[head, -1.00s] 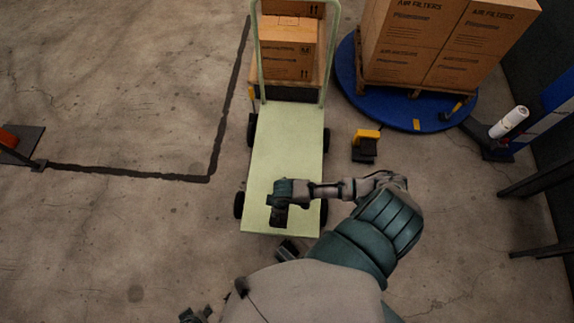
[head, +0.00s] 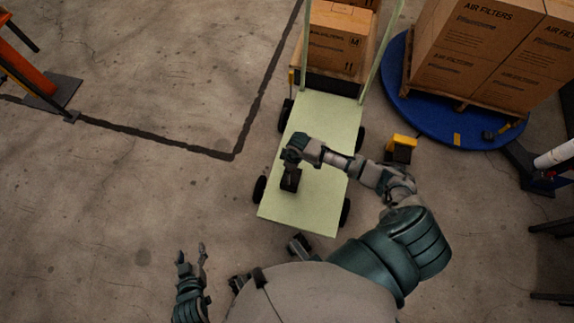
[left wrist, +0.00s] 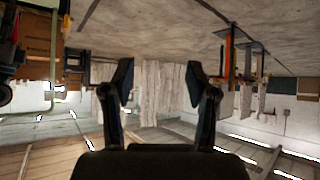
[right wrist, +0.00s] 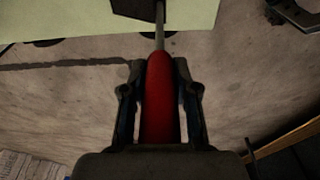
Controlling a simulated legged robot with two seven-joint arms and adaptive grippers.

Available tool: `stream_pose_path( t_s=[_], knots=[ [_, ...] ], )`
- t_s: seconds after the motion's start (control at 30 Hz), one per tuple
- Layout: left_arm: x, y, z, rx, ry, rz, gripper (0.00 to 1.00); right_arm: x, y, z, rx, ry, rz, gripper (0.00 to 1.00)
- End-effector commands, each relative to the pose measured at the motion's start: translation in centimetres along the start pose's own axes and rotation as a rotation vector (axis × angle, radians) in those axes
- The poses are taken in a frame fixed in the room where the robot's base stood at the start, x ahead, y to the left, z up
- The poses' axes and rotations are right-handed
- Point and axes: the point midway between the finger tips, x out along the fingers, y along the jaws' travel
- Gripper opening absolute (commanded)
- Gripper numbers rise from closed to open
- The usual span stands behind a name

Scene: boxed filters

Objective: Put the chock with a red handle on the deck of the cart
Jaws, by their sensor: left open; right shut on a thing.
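The chock is a dark block (head: 290,181) with a red handle (right wrist: 160,105) on a thin metal rod. My right gripper (head: 292,163) is shut on the red handle, with a finger on each side of it in the right wrist view. The chock is over the pale green deck of the cart (head: 325,122), towards its near left part; I cannot tell whether it touches the deck. In the head view the gripper hides the handle. My left gripper (head: 190,258) is open and empty, low over the floor left of the cart.
Cartons (head: 338,40) stand at the cart's far end behind its upright handle bars. A yellow-handled chock (head: 401,147) is on the floor right of the cart. Stacked filter boxes (head: 470,50) stand on a blue round platform (head: 400,98). Floor to the left is largely clear.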

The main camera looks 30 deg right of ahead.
Motion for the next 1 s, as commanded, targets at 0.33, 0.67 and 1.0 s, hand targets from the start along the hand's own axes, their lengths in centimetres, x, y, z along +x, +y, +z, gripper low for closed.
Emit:
stream_pose_path(
  t_s=[0.33, 0.67, 1.0],
  knots=[
    [0.9, 0.6, -3.5, -0.003, 0.22, 0.016, 0.58, 2.6, 0.3, 0.1, -0.001, 0.001, -0.002, 0.0],
    [0.7, 0.9, -5.4, -0.004, 0.318, 0.022, 0.58, 3.4, 0.4, 0.2, -0.001, 0.004, 0.001, 0.0],
    [0.9, 0.9, -5.4, -0.004, 0.314, 0.021, 0.58, 3.5, 0.3, 0.3, -0.001, 0.0, -0.001, 0.54]
  ],
)
